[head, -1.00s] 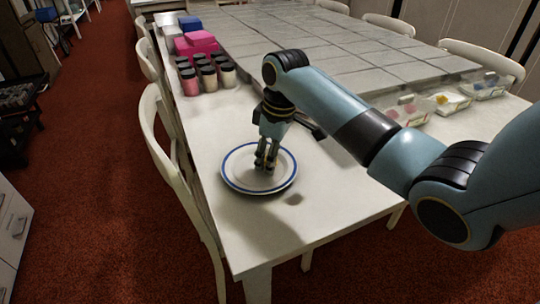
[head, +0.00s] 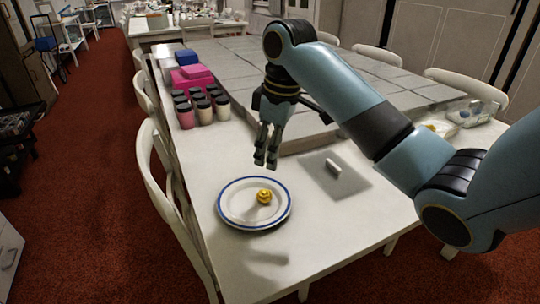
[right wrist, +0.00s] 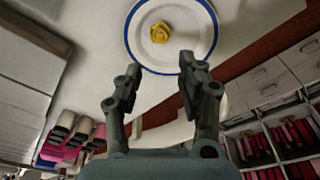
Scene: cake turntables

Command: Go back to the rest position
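My right gripper (head: 266,160) hangs above the table, just behind the plate in the head view, with nothing between its fingers. In the right wrist view its two fingers (right wrist: 157,72) stand apart with a clear gap. A white plate with a blue rim (head: 232,217) lies on the table below; it also shows in the right wrist view (right wrist: 196,48). A yellow rose-like piece (head: 264,197) sits on the plate, apart from the fingers, and shows in the right wrist view (right wrist: 160,32). My left gripper is not in view.
Several dark-lidded jars (head: 203,108), pink boxes (head: 192,77) and a blue box (head: 187,57) stand at the table's far left. A small white cylinder (head: 333,167) lies on a grey mat (head: 346,187) right of the gripper. Clear bins (head: 470,113) stand at right. Chairs line the table.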

